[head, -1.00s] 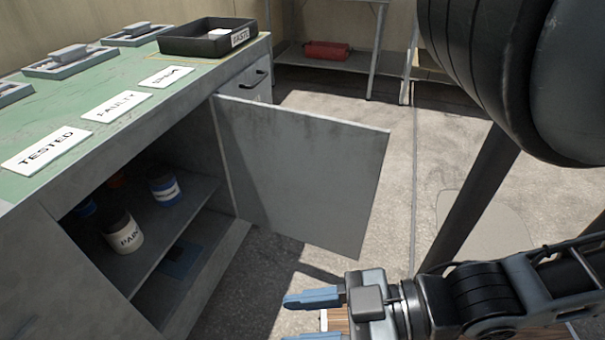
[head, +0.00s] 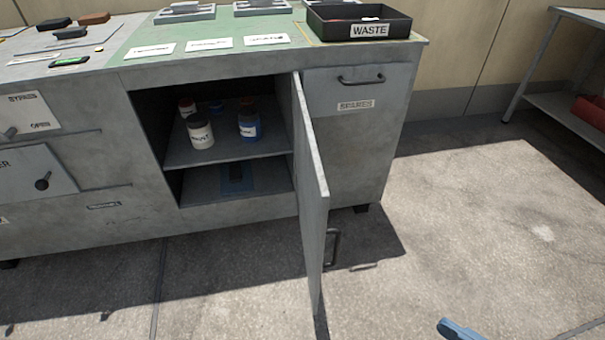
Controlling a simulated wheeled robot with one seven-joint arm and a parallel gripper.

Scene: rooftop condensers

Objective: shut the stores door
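The stores door (head: 312,190) is a grey panel hinged at the right side of the open cupboard (head: 172,150). It stands wide open, swung out toward me, and shows nearly edge-on. Its bar handle (head: 333,248) is on the right-hand, outer face, near the free edge. Of my gripper, only one blue fingertip (head: 460,330) shows at the bottom edge, well right of the door and apart from it. The other finger is out of frame, so its opening is hidden.
Inside the cupboard are a white paint tin (head: 200,132), a blue tin (head: 249,125) and others. The SPARES drawer (head: 345,92) is shut. A WASTE tray (head: 358,24) sits on the bench. A shelf unit (head: 565,112) stands at right. The floor right of the door is clear.

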